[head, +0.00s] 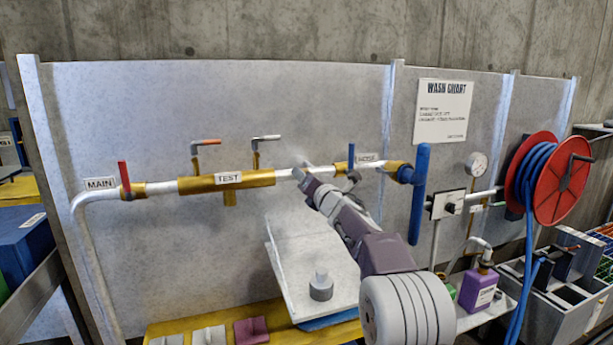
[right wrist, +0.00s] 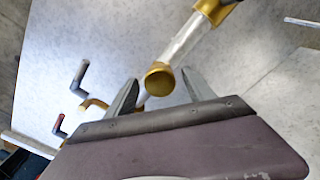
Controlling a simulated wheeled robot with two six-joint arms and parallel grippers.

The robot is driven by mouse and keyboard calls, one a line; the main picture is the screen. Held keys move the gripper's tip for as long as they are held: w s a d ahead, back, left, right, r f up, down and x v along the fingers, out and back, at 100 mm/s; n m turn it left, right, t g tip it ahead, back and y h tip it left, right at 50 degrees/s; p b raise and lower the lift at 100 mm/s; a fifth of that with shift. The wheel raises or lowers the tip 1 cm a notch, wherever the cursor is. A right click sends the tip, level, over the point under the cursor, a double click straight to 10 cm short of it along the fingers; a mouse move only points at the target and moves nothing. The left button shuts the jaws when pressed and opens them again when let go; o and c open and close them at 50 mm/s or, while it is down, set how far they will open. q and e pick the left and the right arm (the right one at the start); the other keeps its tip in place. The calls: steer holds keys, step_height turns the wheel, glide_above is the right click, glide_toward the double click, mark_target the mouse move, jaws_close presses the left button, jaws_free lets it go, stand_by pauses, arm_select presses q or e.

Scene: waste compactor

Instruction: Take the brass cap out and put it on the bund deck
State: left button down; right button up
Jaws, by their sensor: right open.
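The brass cap (right wrist: 158,79) is a round brass end on the pale pipe, between the two spread fingers of my right gripper (right wrist: 158,95) in the right wrist view. The fingers stand apart on either side of it, and I cannot tell whether either touches it. In the head view my right gripper (head: 306,176) is at the pipe between the TEST and HOSE labels, and hides the cap. A yellow deck (head: 277,316), which looks like the bund deck, lies low in front of the panel. My left gripper is not in view.
A grey knobbed fitting (head: 321,286) stands on a tilted white board (head: 291,275). Grey and maroon pads lie on the deck. A hose reel (head: 562,178) is at right.

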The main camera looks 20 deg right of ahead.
steer(key=m+p, duration=0.3)
steer(key=m, duration=0.7)
steer(key=shift+p, duration=0.3)
jaws_close()
steer(key=n+b, duration=0.2)
steer(key=n, duration=0.3)
steer(key=shift+f+b, duration=0.1)
steer(key=shift+b, duration=0.3)
